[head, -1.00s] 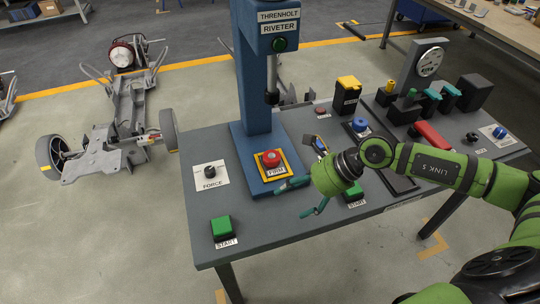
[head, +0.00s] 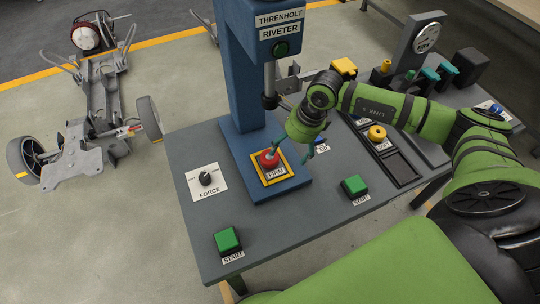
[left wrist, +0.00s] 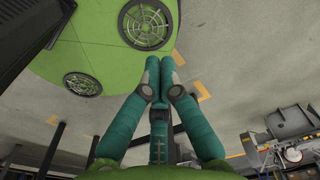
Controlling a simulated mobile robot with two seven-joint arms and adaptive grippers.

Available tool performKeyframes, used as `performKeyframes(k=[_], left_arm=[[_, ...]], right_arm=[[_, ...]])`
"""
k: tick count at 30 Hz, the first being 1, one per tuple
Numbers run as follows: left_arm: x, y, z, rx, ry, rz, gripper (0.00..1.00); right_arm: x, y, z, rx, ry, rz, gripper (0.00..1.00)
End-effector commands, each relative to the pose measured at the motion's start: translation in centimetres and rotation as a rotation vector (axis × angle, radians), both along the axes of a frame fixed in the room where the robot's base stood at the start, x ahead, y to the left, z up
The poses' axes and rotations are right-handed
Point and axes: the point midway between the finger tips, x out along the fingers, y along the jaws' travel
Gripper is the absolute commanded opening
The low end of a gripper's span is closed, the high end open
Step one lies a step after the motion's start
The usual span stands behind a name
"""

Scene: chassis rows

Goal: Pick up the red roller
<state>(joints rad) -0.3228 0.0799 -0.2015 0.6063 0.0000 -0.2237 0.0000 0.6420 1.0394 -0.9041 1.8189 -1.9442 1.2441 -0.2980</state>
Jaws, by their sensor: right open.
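I see no red roller now. A red cylinder-like piece lay at the table's right side a second ago; that spot is now behind my right arm. My right gripper (head: 291,152) is open and empty over the table (head: 285,218), beside the riveter's red button (head: 269,158). One teal fingertip overlaps the button in the picture; I cannot tell whether they touch. My left gripper (left wrist: 159,66) shows in the left wrist view, its teal fingers together with nothing visible between them, over the floor.
The blue riveter column (head: 245,80) stands close left of my right gripper. Green start buttons (head: 227,240) (head: 354,186) and a force knob (head: 205,178) sit on the table. The front middle of the table is clear.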

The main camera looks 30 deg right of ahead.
Motion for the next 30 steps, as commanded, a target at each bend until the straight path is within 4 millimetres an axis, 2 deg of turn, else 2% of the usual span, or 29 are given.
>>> performKeyframes(k=[1,6,9,11,15,19,28,29,30], left_arm=[[0.7,-0.1,0.6,-0.001,-0.010,0.000,0.00],[3.3,-0.2,1.0,-0.005,-0.052,0.000,0.00],[4.0,-0.3,1.4,-0.007,-0.064,0.000,0.00],[3.9,-0.3,1.7,-0.007,-0.063,0.000,0.00],[3.3,-0.3,2.4,-0.006,-0.053,0.001,0.00],[2.6,-0.2,2.7,-0.005,-0.041,0.001,0.00],[2.2,-0.2,2.6,-0.004,-0.035,0.002,0.00],[2.2,-0.2,2.6,-0.004,-0.035,0.002,0.00],[2.2,-0.2,2.6,-0.004,-0.035,0.002,0.00]], right_arm=[[0.5,0.8,0.3,0.003,-0.001,0.002,0.82],[1.3,1.7,0.1,0.000,0.000,-0.001,0.82],[1.7,2.3,0.1,0.001,0.000,0.000,0.82],[2.0,2.9,-0.1,0.002,0.004,0.000,0.82],[2.2,3.3,-2.6,0.000,0.005,-0.001,0.82],[2.6,3.6,-4.2,0.003,0.004,-0.001,0.82],[2.7,3.6,-4.9,0.001,0.001,0.000,0.82],[2.7,3.6,-4.9,0.001,0.001,0.000,0.74],[2.7,3.6,-4.9,0.001,0.001,0.000,0.58]])
